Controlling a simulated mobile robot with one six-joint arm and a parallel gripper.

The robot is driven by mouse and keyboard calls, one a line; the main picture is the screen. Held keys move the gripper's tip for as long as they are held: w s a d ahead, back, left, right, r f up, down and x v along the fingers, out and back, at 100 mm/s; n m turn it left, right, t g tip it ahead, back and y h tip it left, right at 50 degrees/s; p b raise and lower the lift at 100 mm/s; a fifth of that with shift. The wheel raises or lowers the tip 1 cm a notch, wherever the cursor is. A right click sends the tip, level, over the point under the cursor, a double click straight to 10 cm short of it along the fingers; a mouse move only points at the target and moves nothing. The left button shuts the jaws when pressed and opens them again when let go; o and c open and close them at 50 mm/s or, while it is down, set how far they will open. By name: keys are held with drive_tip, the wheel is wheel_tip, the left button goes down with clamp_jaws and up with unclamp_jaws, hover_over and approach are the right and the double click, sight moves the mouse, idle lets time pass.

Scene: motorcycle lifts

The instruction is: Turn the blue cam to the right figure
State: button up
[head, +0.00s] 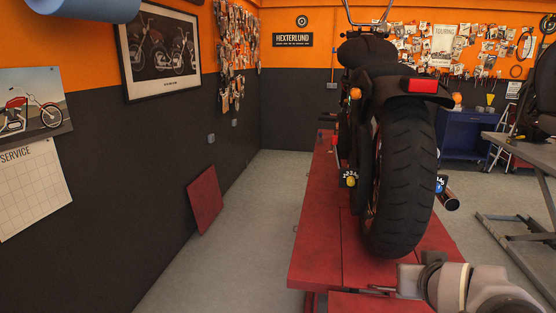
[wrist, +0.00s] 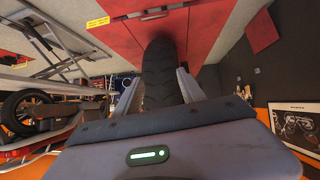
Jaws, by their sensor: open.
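The blue cam (head: 440,184) shows on the right side of the motorcycle's rear wheel in the head view, partly hidden by the tyre, with small white figures on its rim. A similar cam with a yellow part (head: 350,180) sits on the left side of the wheel. My gripper (head: 372,291) is low behind the tyre at the lift's near end, apart from the blue cam. In the wrist view my gripper (wrist: 158,84) has its two fingers spread and empty, with the tyre showing beyond them. I cannot make out the blue cam there.
The motorcycle's rear tyre (head: 405,180) stands on a red lift (head: 312,230). An exhaust pipe (head: 450,201) sticks out beside the blue cam. A grey lift (head: 520,150) stands at the right. The floor left of the red lift is clear.

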drive_tip(key=s+a+f+m+g+y, duration=0.1)
drive_tip(key=s+a+f+g+y, duration=0.1)
drive_tip(key=s+a, duration=0.7)
drive_tip(key=s+a+f+g+y, duration=0.2)
drive_tip(key=s+a+y, duration=0.2)
drive_tip(key=s+a, duration=0.5)
drive_tip(key=shift+a+f+m, duration=0.2)
drive_tip(key=shift+a+m, duration=0.2)
idle(0.8)
